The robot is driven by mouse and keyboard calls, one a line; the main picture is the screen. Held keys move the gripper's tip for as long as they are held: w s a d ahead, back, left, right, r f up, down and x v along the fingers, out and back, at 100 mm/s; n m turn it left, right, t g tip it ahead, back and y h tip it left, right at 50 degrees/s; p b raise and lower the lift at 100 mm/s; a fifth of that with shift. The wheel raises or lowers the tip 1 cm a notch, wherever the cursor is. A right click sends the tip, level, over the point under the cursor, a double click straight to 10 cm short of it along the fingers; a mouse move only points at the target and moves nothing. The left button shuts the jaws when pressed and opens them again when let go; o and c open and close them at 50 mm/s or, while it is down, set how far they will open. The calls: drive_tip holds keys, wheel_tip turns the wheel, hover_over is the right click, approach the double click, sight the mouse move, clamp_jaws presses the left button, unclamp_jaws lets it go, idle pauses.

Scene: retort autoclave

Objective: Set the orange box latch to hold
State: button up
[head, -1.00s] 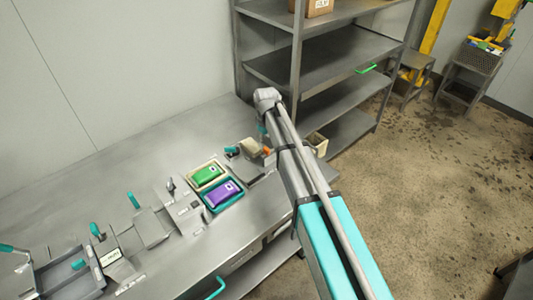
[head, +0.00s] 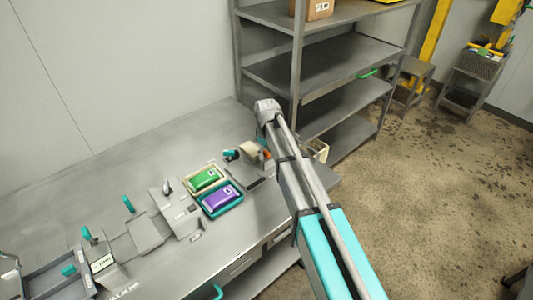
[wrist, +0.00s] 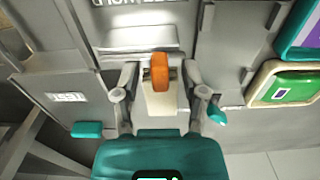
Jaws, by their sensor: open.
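In the wrist view the orange latch (wrist: 160,72) is a short upright tab on a pale cream box (wrist: 163,103). My gripper (wrist: 161,78) is open, with one finger on each side of the latch and the box. No clear contact shows between the fingers and the latch. In the head view the cream box (head: 249,150) sits on the bench near its right end, and a bit of the orange latch (head: 266,154) shows beside my arm. My gripper is hidden behind my arm there.
A green pack (head: 203,178) and a purple pack (head: 218,199) lie in trays left of the box. A teal handle (wrist: 216,115) is close to my right finger, and a teal tab (wrist: 87,129) lies left. A grey shelf rack (head: 318,67) stands behind.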

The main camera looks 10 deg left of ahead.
clamp_jaws()
drive_tip(key=shift+a, duration=0.1)
